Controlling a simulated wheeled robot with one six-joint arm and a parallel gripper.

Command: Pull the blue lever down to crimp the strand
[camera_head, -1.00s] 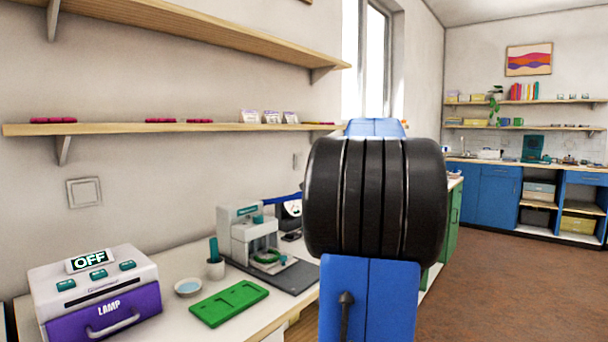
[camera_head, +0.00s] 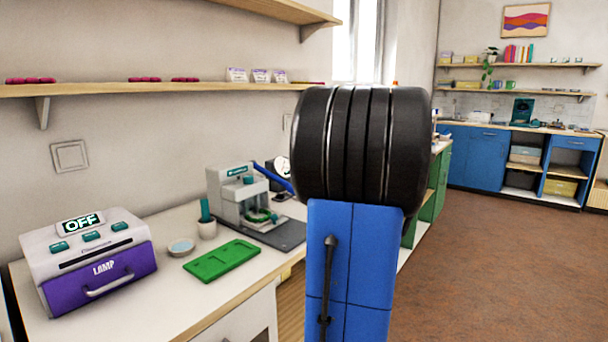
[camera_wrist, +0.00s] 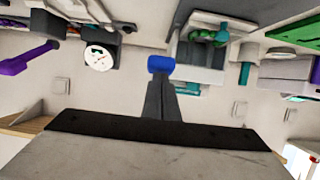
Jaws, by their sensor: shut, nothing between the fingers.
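The white-and-grey crimping press (camera_head: 228,196) stands on a dark base plate on the counter. Its blue lever (camera_head: 272,178) slopes down to the right from the press head, and its right end meets the edge of my dark wrist. A green ring-shaped thing (camera_head: 262,216) sits under the press head; I cannot make out a strand. In the wrist view, my gripper (camera_wrist: 161,78) is shut with nothing between its fingers. Its fingertips are at the lever's blue end (camera_wrist: 161,63), touching or very close. In the head view my own arm hides the fingers.
A purple-and-white lamp box (camera_head: 95,265) reading OFF, a green tray (camera_head: 222,262), a small dish (camera_head: 181,247) and a pot (camera_head: 207,229) stand left of the press. A wall shelf (camera_head: 120,89) runs above. Open floor (camera_head: 490,260) lies to the right.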

